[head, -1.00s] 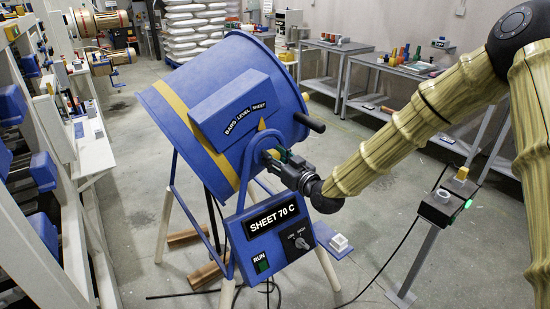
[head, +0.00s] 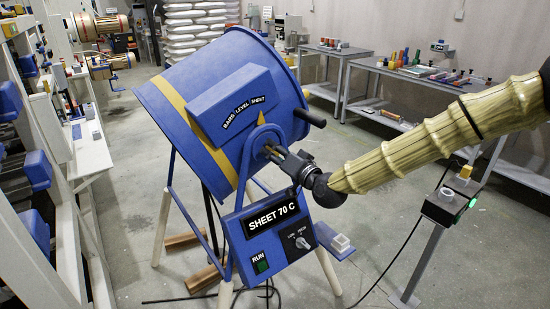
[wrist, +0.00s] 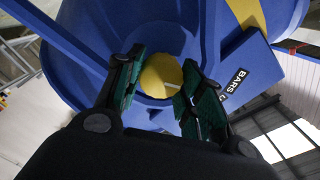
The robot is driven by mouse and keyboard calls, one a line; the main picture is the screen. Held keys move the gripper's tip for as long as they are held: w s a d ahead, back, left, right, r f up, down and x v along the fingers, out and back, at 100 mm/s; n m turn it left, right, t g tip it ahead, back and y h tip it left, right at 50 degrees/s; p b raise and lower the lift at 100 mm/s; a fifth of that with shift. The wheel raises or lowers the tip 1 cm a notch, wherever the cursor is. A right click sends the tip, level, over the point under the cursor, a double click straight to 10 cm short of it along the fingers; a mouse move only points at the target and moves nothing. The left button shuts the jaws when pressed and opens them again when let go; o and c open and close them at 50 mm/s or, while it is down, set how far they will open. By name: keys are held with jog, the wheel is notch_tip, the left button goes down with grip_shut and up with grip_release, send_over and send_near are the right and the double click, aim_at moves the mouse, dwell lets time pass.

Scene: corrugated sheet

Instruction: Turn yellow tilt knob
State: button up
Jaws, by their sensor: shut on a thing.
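The yellow tilt knob (wrist: 160,74) is a round disc with a pale line across it, at the middle of the wrist view. It sits at the side pivot of the blue drum (head: 180,105). My gripper (wrist: 163,82) has its green-lined fingers on either side of the knob, shut on it. In the head view my gripper (head: 277,154) reaches the pivot from the right, and only a little yellow shows by the fingertips. The drum is tilted, with a yellow stripe and a "BARS LEVEL SHEET" label box (head: 235,105).
Below the pivot is a "SHEET 70 C" control panel (head: 270,232) with a green RUN button and a LOW/HIGH dial. A black handle (head: 310,117) sticks out above my gripper. White benches (head: 85,150) line the left.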

jog(key=m+b, duration=0.1)
jog(key=m, duration=0.1)
jog(key=m+b, duration=0.2)
jog(key=m, duration=0.1)
jog(key=shift+w+d+f+m, duration=0.1)
jog(key=shift+d+f+m, duration=0.05)
jog(key=shift+f+m, duration=0.15)
jog(key=shift+r+m+b, duration=0.1)
jog(key=shift+m+b, duration=1.2)
jog(key=shift+m, duration=0.5)
jog(key=o, duration=1)
jog(key=v, duration=1.2)
